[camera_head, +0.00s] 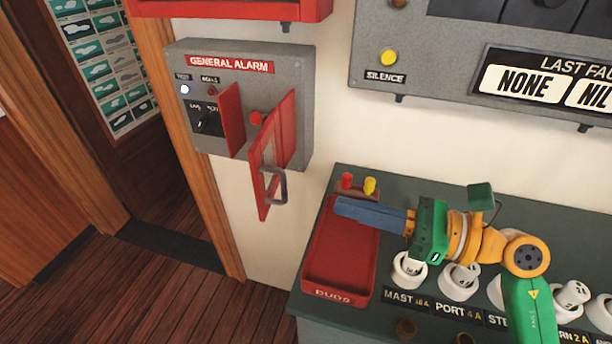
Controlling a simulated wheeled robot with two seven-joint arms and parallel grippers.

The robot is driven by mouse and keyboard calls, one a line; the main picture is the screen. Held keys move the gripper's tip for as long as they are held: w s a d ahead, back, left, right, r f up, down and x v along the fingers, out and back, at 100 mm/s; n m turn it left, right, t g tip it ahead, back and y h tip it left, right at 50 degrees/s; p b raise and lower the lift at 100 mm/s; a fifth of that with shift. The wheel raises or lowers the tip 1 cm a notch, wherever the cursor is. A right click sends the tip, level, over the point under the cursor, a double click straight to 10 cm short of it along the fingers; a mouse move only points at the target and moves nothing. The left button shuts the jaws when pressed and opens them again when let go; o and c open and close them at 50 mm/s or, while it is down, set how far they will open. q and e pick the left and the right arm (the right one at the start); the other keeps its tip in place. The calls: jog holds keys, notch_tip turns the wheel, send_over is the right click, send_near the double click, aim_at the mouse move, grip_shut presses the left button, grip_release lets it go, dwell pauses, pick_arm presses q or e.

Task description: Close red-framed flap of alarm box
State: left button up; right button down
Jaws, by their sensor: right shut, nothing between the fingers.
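The grey alarm box (297,75), labelled GENERAL ALARM, is fixed to the wall at upper left. Its red-framed flap (266,160) stands open, swung out from the box and seen nearly edge-on. A grey handle (283,186) sits on the flap's lower part. A red button (257,118) shows uncovered beside the flap. Red side plates (231,118) stand out from the box front. My right gripper (340,207) points left with its blue fingers shut and empty. It appears above the red tray, right of the flap and apart from it. My left gripper is out of view.
A red tray (309,262) marked DUDS lies on the dark green counter (404,184), beside a row of white sockets (459,282). Red and yellow pegs (369,186) stand behind the tray. A grey panel (420,75) hangs at upper right. Open floor lies at lower left.

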aim_at(286, 190)
jog(key=p+x, duration=0.2)
jog(key=x, duration=0.5)
jog(key=shift+w+a+f, duration=0.1)
jog(key=shift+w+a, duration=0.15)
jog(key=shift+w, duration=0.1)
